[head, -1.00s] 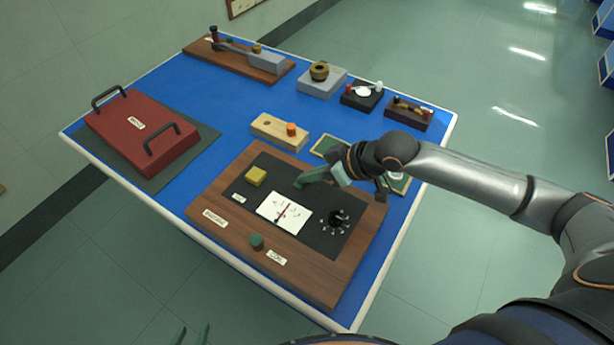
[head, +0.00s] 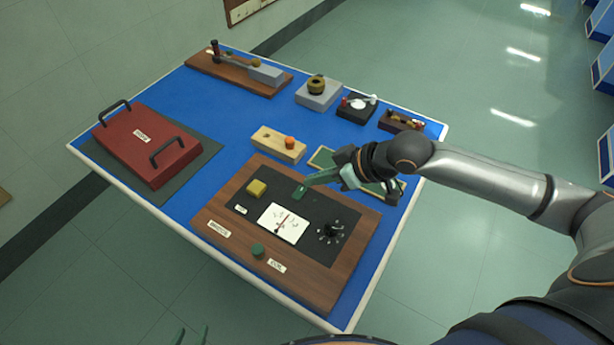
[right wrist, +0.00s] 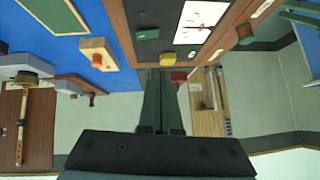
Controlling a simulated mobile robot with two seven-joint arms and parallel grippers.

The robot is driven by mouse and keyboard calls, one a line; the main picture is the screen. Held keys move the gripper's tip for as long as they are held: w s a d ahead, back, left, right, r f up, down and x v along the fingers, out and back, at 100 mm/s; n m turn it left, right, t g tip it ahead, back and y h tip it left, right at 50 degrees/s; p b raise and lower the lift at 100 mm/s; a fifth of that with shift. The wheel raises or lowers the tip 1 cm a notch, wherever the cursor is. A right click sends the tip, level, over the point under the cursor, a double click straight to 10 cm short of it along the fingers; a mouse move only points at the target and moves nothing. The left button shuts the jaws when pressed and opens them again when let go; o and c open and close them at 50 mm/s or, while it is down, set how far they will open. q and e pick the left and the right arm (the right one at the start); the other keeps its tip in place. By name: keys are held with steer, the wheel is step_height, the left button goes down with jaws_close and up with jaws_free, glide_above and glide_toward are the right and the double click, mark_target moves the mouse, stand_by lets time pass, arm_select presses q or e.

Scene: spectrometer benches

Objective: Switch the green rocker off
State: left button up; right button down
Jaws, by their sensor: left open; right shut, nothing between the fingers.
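In the right wrist view the shut fingers (right wrist: 160,105) point toward the panel. Only the fingertips of my left gripper (head: 192,336) show at the bottom edge, apart and empty.
A red case (head: 148,146) lies at left. Blue tabletop is clear between them.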

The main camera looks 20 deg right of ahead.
steer(key=a+v, duration=0.1)
steer(key=v, duration=0.5)
steer(key=shift+s, duration=0.4)
steer(key=shift+d, duration=0.1)
